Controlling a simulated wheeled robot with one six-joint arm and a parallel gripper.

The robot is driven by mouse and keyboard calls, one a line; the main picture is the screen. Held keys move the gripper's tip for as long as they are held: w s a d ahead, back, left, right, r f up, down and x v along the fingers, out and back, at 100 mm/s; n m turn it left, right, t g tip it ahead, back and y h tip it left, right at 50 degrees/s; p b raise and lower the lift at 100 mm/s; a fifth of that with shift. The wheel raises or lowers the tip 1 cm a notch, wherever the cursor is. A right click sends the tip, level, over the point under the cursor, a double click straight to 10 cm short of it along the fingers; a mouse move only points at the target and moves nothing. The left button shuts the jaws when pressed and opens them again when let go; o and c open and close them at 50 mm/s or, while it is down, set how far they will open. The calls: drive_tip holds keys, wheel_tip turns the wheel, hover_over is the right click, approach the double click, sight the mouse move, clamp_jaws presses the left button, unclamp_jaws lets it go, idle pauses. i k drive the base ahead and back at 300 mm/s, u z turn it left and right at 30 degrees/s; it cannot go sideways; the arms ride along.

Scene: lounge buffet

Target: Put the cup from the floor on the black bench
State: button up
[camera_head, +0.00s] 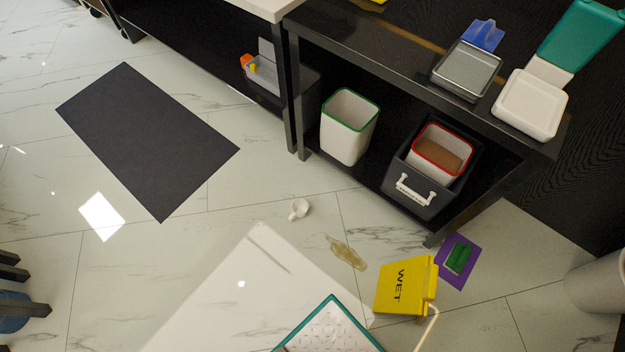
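A small white cup (299,208) is on the marble-look floor near the middle of the view. Its handle side faces the lower left; it is too small to tell exactly how it rests. The black bench (345,30) stands behind it and to the right, with a dark glossy top and a low shelf. My gripper is not in view, so I cannot see what state it is in.
A brown spill (347,252) and a yellow WET sign (403,286) are right of the cup. A grey tray (466,70) and a white container (530,104) occupy the bench's right end. Bins stand on its shelf. A dark mat (148,140) lies left.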

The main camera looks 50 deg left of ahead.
sight(299, 207)
drive_tip(key=z, duration=0.35)
drive_tip(key=k, duration=0.9)
drive_tip(key=u, duration=1.65)
drive_tip(key=i, duration=0.5)
